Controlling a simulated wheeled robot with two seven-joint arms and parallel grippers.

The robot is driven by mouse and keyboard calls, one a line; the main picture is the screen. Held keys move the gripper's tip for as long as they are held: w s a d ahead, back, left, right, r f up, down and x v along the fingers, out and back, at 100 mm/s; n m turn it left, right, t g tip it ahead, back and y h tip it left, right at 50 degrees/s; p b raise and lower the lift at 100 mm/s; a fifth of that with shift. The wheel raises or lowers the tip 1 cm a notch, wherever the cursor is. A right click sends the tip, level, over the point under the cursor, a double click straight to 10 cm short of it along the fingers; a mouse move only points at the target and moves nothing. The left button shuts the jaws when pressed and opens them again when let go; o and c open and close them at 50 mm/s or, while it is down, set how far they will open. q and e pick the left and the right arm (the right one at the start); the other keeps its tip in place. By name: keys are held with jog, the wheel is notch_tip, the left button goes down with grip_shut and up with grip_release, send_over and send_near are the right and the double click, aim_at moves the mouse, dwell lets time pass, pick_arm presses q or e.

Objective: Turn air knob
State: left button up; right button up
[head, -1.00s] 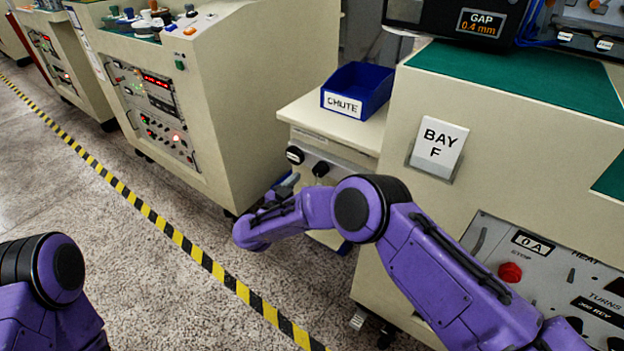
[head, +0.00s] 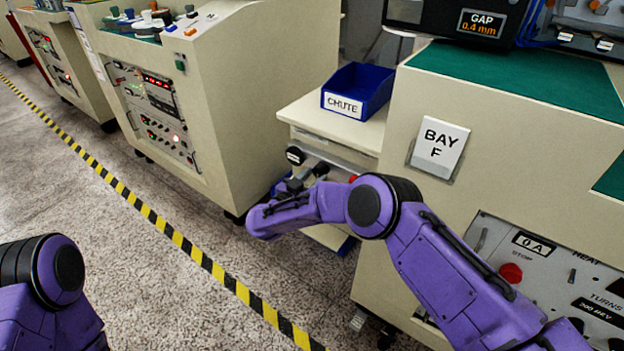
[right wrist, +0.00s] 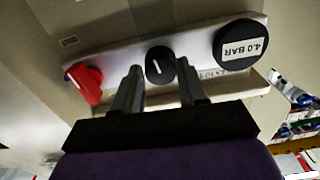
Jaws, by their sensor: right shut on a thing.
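A small panel on the cream cabinet under the chute holds a round black knob (right wrist: 160,66) with a short white mark, which I take as the air knob. In the right wrist view it sits between the two fingertips of my right gripper (right wrist: 160,80), which is shut on it. In the head view my right gripper (head: 302,184) is at the panel front, and the fingers and wrist partly hide the panel. Beside the knob is a round black dial reading 4.0 BAR (right wrist: 240,47). My left gripper is out of view; only part of the left arm shows.
A red handle (right wrist: 86,82) sits on the knob's other side. A blue CHUTE bin (head: 357,90) stands on the cabinet top. The BAY F machine (head: 398,205) is close on the right, another machine (head: 230,100) on the left. Floor is open in front.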

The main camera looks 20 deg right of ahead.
jog(key=m+b, duration=0.1)
jog(key=m, duration=0.3)
jog(key=m+b, duration=0.1)
jog(key=m, duration=0.2)
jog(key=shift+a+m, duration=0.1)
jog(key=shift+m, duration=0.2)
jog(key=m+b, duration=0.2)
jog(key=m, duration=0.2)
jog(key=shift+m+b, duration=0.5)
jog(key=shift+m, duration=1.1)
jog(key=o, duration=1.1)
jog(key=shift+r, duration=0.1)
jog(key=shift+c, duration=0.2)
